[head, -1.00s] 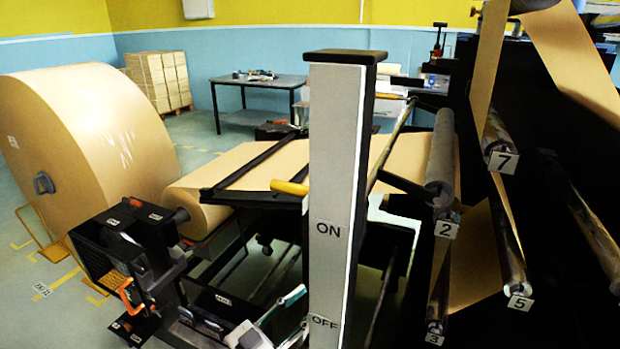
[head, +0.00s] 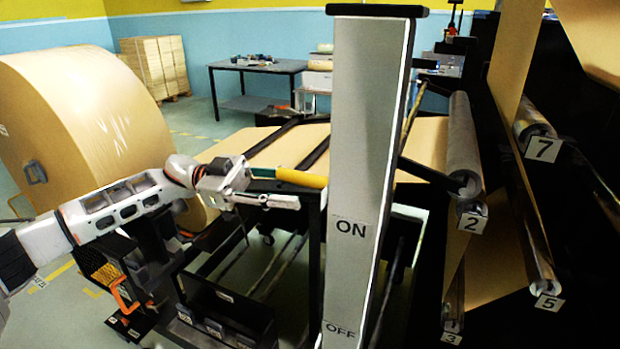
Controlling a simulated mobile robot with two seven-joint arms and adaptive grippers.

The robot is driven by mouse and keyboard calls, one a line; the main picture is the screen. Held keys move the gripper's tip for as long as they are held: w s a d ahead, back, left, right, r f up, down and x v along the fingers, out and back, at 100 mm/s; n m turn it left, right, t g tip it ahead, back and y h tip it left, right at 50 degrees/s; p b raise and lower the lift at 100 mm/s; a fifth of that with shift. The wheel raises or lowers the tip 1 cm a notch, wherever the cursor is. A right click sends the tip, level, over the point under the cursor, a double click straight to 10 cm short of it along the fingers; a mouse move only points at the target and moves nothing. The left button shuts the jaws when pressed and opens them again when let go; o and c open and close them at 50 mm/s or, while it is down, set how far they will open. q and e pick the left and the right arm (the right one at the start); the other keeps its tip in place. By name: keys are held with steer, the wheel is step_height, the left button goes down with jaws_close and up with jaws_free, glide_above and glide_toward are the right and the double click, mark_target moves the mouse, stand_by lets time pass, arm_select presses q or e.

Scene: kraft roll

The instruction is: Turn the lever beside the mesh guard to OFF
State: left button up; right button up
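The lever's yellow handle (head: 302,178) sticks out level to the left of a tall grey panel (head: 372,130), above the black ON mark (head: 350,229). The OFF mark (head: 339,330) is low on the same panel. My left gripper (head: 268,187) is at the handle's left end, with its fingers pointing right and looking spread, one near the handle's height and one below. Whether they touch the handle is unclear. My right gripper is out of view.
A large kraft roll (head: 75,120) stands at left. Rollers with number tags, such as tag 7 (head: 543,149), fill the right side. A dark table (head: 258,68) stands at the back. An orange handle (head: 122,298) and black boxes are below my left arm.

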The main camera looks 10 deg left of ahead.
mark_target(307, 180)
arm_select(q)
steer(key=a+r+g+y, duration=0.1)
steer(key=a+r, duration=0.2)
steer(key=a, duration=0.1)
steer(key=d, duration=0.4)
steer(key=s+d+p, duration=0.1)
steer(key=d, duration=0.1)
steer(key=shift+d, duration=0.15)
steer(key=shift+s+d, duration=0.1)
steer(key=shift+d, duration=0.55)
jaws_close()
